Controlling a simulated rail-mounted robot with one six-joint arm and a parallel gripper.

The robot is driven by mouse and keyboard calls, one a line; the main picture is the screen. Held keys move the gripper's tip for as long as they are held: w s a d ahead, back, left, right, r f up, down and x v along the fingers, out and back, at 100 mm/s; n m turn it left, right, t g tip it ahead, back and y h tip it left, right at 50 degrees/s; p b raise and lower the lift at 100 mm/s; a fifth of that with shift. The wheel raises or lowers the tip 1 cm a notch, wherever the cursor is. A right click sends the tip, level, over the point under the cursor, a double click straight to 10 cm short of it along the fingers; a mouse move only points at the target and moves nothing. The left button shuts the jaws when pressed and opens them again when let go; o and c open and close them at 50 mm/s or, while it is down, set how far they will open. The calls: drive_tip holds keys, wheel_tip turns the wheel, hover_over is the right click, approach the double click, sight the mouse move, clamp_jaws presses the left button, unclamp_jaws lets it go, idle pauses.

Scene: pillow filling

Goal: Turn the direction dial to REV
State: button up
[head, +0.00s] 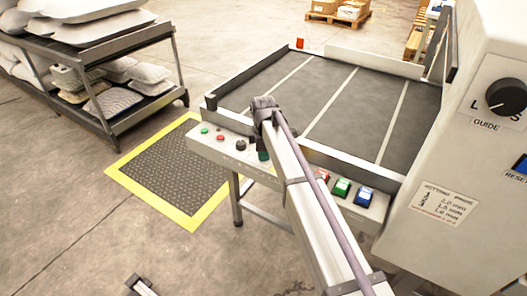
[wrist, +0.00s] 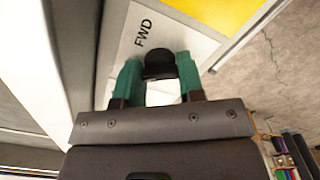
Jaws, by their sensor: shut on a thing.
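The direction dial (wrist: 160,64) is a black round knob on the pale control panel, in the wrist view. The label FWD (wrist: 142,33) is printed beside it. No REV label shows, and I cannot make out the dial's pointer. My gripper (wrist: 159,78) has two teal fingers, one on each side of the dial, shut on it. In the head view my gripper (head: 263,154) is down at the front panel (head: 220,154) of the conveyor table, and my arm hides the dial there.
Left of my gripper are a green button (head: 205,131), a red button (head: 220,137) and a black knob (head: 241,145). Right of my arm are red (head: 322,175), green (head: 341,188) and blue (head: 363,196) switches. A machine cabinet (head: 475,150) stands at right, a pillow rack (head: 110,75) at left.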

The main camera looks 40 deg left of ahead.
drive_tip(key=shift+n, duration=0.5)
drive_tip(key=o, duration=0.9)
drive_tip(key=shift+r, duration=0.1)
wheel_tip(320, 180, up, 11)
drive_tip(key=p, duration=1.1)
drive_tip(key=shift+f, duration=0.2)
